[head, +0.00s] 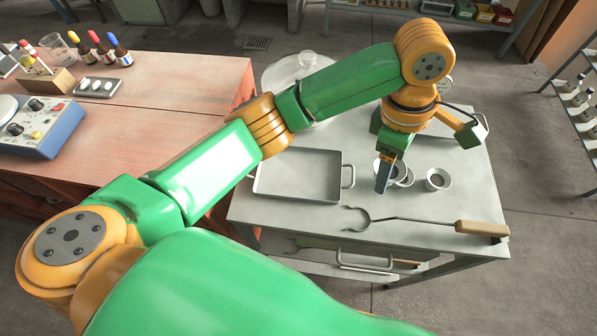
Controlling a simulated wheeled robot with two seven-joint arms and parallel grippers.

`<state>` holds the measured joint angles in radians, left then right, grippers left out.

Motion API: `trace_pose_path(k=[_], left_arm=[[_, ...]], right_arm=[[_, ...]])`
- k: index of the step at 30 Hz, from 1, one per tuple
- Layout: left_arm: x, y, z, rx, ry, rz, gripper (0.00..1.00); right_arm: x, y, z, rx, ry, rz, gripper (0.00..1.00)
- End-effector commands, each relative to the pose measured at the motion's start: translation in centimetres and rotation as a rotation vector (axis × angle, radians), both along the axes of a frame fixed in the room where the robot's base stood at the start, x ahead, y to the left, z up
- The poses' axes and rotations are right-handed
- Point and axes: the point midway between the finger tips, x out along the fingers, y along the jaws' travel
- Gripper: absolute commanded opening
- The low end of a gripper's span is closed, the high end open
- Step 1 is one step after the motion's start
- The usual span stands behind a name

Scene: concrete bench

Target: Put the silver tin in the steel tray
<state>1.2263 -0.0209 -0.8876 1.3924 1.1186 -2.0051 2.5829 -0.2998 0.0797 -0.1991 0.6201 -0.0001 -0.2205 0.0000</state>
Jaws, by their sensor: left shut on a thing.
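The steel tray (257,190) is a shallow rectangular pan with side handles, lying on the left part of the grey metal cart top. My left gripper (385,180) points down to the right of the tray and is shut on a small round silver tin (404,174). The gripper's finger partly hides this tin. A second small round metal container (438,179) stands just right of it, apart from the gripper. My right gripper is not in view.
Tongs with a wooden handle (482,229) lie along the cart's front edge. A glass-like round lidded vessel (290,72) stands behind the tray, partly hidden by my arm. A reddish bench (180,85) with bottles and a blue device (40,130) is at left.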

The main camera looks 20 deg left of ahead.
Motion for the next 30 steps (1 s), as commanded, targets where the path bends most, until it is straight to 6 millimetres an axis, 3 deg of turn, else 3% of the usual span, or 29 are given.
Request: trace_pose_path(k=[2, 4, 11, 15, 21, 25, 30], left_arm=[[-0.1, -0.5, -0.6, -0.001, 0.002, 0.054, 0.12], [0.1, 0.6, -1.1, 0.001, 0.002, 0.082, 0.12], [1.6, 8.1, -4.2, 0.005, 0.002, 0.088, 0.12], [2.0, 10.8, -7.7, 0.003, 0.004, 0.083, 0.12], [2.5, 13.1, -10.4, 0.003, 0.003, 0.081, 0.12], [2.5, 13.0, -12.8, 0.003, 0.001, 0.077, 0.12], [2.5, 13.0, -13.4, 0.002, -0.002, 0.076, 0.12]], right_arm=[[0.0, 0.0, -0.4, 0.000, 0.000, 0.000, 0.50], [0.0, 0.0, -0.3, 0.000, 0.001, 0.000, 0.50], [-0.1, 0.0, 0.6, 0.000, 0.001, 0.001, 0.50], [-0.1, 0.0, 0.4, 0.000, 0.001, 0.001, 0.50], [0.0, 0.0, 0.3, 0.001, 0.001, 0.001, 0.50], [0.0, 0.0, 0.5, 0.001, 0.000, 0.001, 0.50], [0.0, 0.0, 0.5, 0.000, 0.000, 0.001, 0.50]])
